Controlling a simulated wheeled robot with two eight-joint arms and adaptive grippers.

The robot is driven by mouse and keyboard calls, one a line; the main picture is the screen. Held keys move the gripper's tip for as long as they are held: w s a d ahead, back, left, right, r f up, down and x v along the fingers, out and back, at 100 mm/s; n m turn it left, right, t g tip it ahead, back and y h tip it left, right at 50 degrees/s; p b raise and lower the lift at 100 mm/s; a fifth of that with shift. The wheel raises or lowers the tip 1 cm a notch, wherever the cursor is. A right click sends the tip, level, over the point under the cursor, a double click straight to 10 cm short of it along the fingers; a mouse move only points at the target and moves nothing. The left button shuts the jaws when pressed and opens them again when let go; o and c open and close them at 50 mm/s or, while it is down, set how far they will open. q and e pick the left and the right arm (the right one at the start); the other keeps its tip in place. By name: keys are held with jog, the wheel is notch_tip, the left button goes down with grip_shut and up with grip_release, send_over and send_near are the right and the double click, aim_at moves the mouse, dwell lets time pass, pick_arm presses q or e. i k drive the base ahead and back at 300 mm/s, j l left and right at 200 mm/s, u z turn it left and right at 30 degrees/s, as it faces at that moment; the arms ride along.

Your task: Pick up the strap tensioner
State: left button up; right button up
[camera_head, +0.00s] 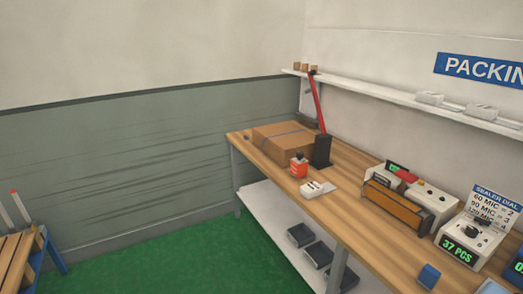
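No tool in the camera_head view is labelled as the strap tensioner. A black upright stand with a long red lever (321,150) stands on the wooden workbench (345,215), beside a brown cardboard box (283,135) with a dark band across its top. A small orange-red item with a dark top (298,168) sits in front of the box. I cannot tell which of these, if either, is the tensioner. Neither of my grippers is in view.
A sealer machine (400,203), a counter reading 37 PCS (462,245), a small white item (318,189) and a blue block (429,276) are on the bench. Dark bins (300,235) lie on its lower shelf. A slatted wooden rack (20,255) stands left. Green floor (165,265) between is clear.

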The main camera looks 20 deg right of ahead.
aim_at(299, 170)
jog(key=i+j+z, duration=0.1)
jog(key=i+z, duration=0.3)
jog(key=i+j+z, duration=0.2)
jog(key=i+z, duration=0.2)
jog(key=i+j+z, duration=0.6)
jog(key=z, duration=0.15)
jog(key=i+j+z, duration=0.15)
jog(key=j+z, duration=0.2)
jog(key=i+j+z, duration=0.15)
jog(key=j+z, duration=0.55)
jog(key=i+j+z, duration=0.1)
jog(key=j+z, duration=0.25)
jog(key=j, duration=0.15)
